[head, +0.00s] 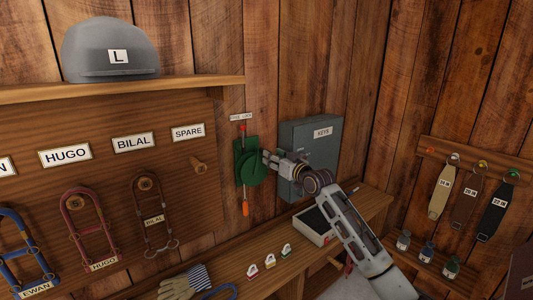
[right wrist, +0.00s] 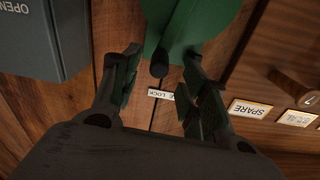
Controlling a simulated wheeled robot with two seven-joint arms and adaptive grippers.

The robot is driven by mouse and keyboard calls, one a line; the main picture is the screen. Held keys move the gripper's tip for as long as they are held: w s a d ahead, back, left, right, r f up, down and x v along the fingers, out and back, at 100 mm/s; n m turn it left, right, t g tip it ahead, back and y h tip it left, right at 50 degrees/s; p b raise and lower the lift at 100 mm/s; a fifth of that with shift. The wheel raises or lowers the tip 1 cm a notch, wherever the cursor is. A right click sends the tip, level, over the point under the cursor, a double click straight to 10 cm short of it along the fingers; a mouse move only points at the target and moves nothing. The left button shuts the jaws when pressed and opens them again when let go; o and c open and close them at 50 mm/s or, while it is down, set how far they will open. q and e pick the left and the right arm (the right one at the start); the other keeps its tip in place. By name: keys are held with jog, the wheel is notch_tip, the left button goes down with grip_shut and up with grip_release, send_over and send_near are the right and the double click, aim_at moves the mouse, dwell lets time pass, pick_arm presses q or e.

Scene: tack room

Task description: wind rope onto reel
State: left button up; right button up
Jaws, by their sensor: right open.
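The green reel (head: 250,168) is mounted on the plank wall, with a round green disc on its front. An orange piece (head: 245,208) hangs below it and a small red piece (head: 242,128) shows above. I cannot make out any rope clearly. My right gripper (head: 268,157) is at the right side of the disc. In the right wrist view the green disc (right wrist: 195,20) is in front of my right gripper (right wrist: 160,85). Its fingers are apart, with a dark knob (right wrist: 159,65) between them; I cannot tell whether they touch it. My left gripper is not in view.
A grey key box (head: 310,150) is on the wall close to the right of the reel. A shelf (head: 240,258) below holds gloves (head: 187,284), small tags and an open tray (head: 313,226). A pegboard (head: 190,218) with bridles is at left; straps (head: 465,195) hang at right.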

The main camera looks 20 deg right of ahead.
jog(key=shift+p+x, duration=0.4)
jog(key=shift+x, duration=2.25)
grip_shut()
